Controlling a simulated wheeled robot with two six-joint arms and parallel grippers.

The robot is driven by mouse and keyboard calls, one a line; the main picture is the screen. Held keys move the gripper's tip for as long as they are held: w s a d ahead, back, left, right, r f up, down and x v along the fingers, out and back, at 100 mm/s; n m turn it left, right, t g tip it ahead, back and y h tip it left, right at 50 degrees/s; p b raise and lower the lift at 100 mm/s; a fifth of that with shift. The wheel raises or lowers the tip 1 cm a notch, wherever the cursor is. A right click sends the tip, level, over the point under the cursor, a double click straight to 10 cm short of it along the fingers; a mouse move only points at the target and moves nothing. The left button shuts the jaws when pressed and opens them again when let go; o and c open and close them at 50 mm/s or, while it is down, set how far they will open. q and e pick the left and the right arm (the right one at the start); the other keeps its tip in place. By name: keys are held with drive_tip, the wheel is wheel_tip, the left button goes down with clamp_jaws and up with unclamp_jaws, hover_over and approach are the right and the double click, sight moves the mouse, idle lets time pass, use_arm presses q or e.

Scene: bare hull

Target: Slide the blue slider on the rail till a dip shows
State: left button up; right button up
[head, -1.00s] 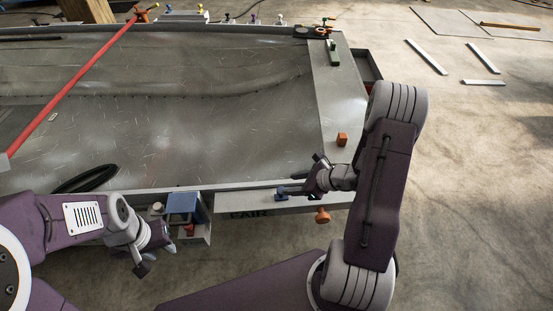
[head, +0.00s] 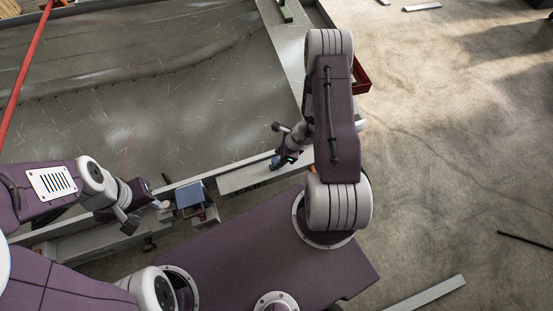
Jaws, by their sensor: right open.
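The blue slider (head: 276,163) is a small block on the light rail (head: 238,179) along the near edge of the hull panel. My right gripper (head: 283,147) is open right at the slider, and its fingers and wrist partly hide it. I cannot tell whether a finger touches the slider. No dip can be made out in this view. My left gripper (head: 149,205) hangs left of the rail, its fingers apart and nothing seen between them.
A blue-topped box (head: 189,194) stands between my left gripper and the rail. The grey hull panel (head: 150,110) fills the back left, with a red bar (head: 24,78) across its left side. Bare floor (head: 440,150) lies to the right, with a loose strip (head: 430,294) in front.

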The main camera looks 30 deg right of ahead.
drive_tip(key=shift+x, duration=0.9)
clamp_jaws()
drive_tip(key=shift+d, duration=0.1)
idle(0.7)
